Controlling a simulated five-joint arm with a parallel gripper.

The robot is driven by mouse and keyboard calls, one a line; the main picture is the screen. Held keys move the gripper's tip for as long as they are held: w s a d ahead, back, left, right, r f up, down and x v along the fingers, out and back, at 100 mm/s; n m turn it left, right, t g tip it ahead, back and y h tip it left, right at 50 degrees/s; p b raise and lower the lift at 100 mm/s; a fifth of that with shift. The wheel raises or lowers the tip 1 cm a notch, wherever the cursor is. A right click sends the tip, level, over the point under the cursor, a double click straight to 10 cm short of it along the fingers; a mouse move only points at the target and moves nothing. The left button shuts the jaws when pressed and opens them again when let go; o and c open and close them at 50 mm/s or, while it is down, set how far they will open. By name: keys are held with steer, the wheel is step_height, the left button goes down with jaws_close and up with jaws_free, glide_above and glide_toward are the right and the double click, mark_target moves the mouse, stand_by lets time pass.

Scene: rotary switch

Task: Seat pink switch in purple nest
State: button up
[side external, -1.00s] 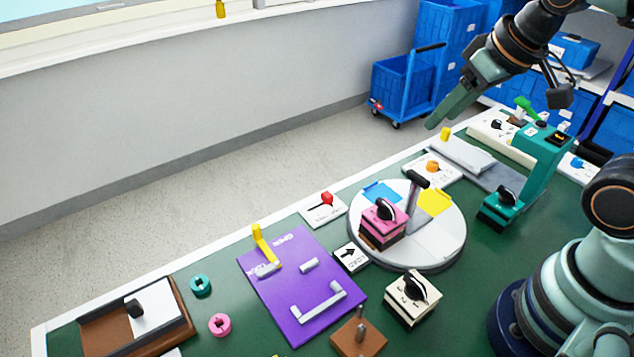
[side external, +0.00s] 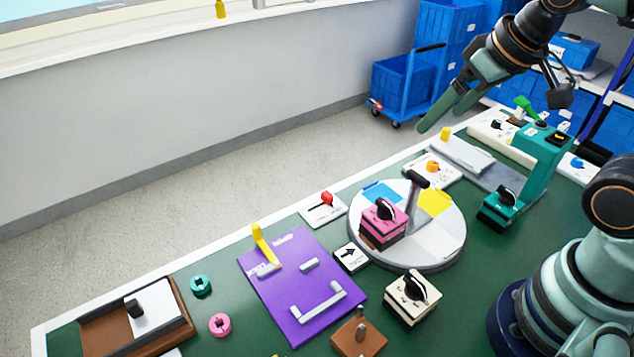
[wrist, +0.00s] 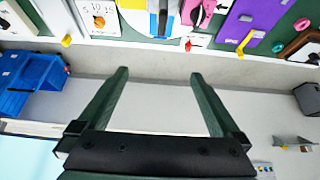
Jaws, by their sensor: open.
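The pink switch (side external: 384,222) with a black knob sits on the round white turntable (side external: 440,252), toward its left side. It also shows at the top of the wrist view (wrist: 193,12). The purple nest (side external: 290,290) is a flat plate left of the turntable, with a white bracket, a small white bar and a yellow lever (side external: 264,246). It holds no switch. My gripper (side external: 437,122) is open and empty, high beyond the back edge of the table and well away from the switch. In the wrist view its two fingers (wrist: 160,72) are spread apart.
A cream switch (side external: 412,297) stands in front of the turntable. A teal press (side external: 535,160) stands right of it. A brown box (side external: 135,320), pink ring (side external: 220,325) and teal ring (side external: 200,285) lie left. The turntable's upright handle (side external: 414,195) rises behind the pink switch.

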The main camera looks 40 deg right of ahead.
steer(key=g, duration=0.6)
glide_above(386, 210)
steer(key=f, duration=0.9)
steer(key=shift+w+d+f, duration=0.1)
steer(key=shift+d+f, duration=0.25)
steer(key=shift+d, duration=0.05)
step_height(386, 210, down, 12)
steer(key=shift+w+a+f, duration=0.1)
steer(key=shift+w, duration=0.05)
steer(key=shift+c, duration=0.3)
steer(key=c, duration=1.3)
